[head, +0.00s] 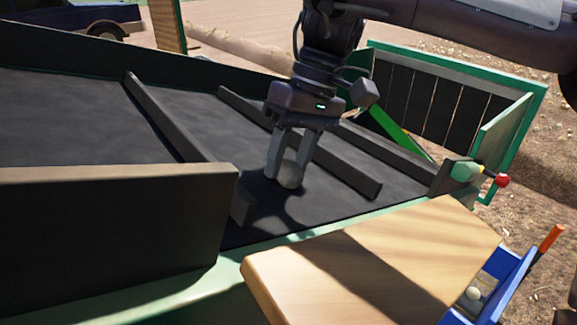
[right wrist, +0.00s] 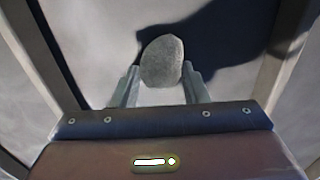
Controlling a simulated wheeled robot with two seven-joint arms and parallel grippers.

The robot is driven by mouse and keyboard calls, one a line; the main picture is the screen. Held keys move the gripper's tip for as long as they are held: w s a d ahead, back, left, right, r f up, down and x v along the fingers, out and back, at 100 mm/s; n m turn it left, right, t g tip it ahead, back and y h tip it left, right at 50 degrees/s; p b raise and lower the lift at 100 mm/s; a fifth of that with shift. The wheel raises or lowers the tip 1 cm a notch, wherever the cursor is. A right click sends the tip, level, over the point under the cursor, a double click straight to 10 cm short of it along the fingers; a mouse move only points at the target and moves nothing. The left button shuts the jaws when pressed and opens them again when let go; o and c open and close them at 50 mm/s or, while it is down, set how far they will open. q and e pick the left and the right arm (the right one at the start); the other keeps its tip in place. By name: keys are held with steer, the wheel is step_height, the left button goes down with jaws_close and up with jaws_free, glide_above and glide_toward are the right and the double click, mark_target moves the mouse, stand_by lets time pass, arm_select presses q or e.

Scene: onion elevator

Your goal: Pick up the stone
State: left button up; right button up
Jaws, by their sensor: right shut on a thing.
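A grey rounded stone (right wrist: 162,62) sits between the two fingers of my right gripper (right wrist: 160,82) in the right wrist view. In the head view the right gripper (head: 288,172) points down over the dark belt (head: 205,118), shut on the stone (head: 291,176). The stone is close to the belt surface; I cannot tell whether it touches it. My left gripper is not in view.
Dark divider bars (head: 160,115) run along the belt, on both sides of the right gripper. A dark side wall (head: 115,225) stands at the front left. A wooden board (head: 390,255) lies in front, with a blue box (head: 490,290) and a red-tipped knob (head: 501,180) at the right.

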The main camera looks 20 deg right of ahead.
steer(key=shift+r, duration=0.1)
step_height(320, 180, up, 9)
steer(key=shift+a+f, duration=0.1)
steer(key=shift+f, duration=0.05)
steer(key=shift+r, duration=0.55)
